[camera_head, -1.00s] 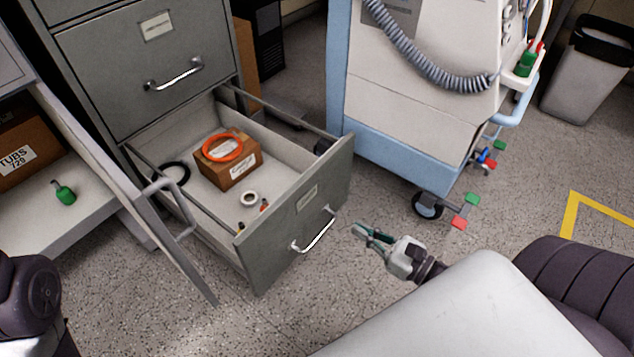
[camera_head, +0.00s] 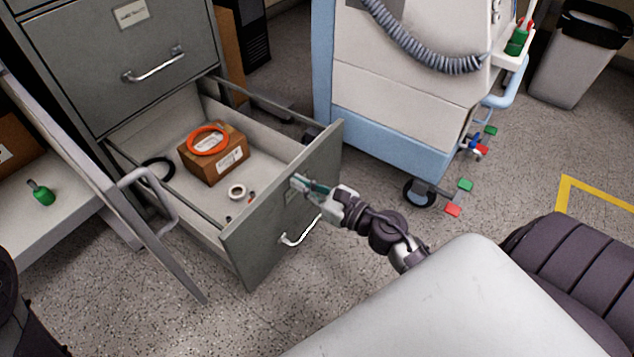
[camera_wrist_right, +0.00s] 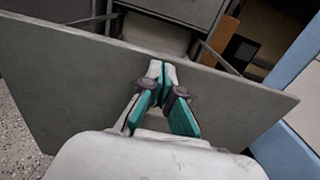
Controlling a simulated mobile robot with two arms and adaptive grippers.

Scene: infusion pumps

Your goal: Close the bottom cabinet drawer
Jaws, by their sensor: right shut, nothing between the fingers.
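The bottom cabinet drawer (camera_head: 262,232) is grey and stands pulled out of the cabinet (camera_head: 90,75). Its silver handle (camera_head: 300,234) is on the front panel. My right gripper (camera_head: 297,182) is shut and empty, with its fingertips at the upper part of the drawer front, above the handle. In the right wrist view the shut fingers (camera_wrist_right: 160,68) point at the broad drawer front (camera_wrist_right: 75,85). I cannot tell whether they touch it. My left gripper is not in view.
Inside the drawer lie a cardboard box (camera_head: 213,160) with an orange ring (camera_head: 208,141) on it, a white roll (camera_head: 237,191) and a black ring (camera_head: 158,169). An open cabinet door (camera_head: 150,235) stands left of the drawer. A white and blue medical cart (camera_head: 390,150) stands to the right.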

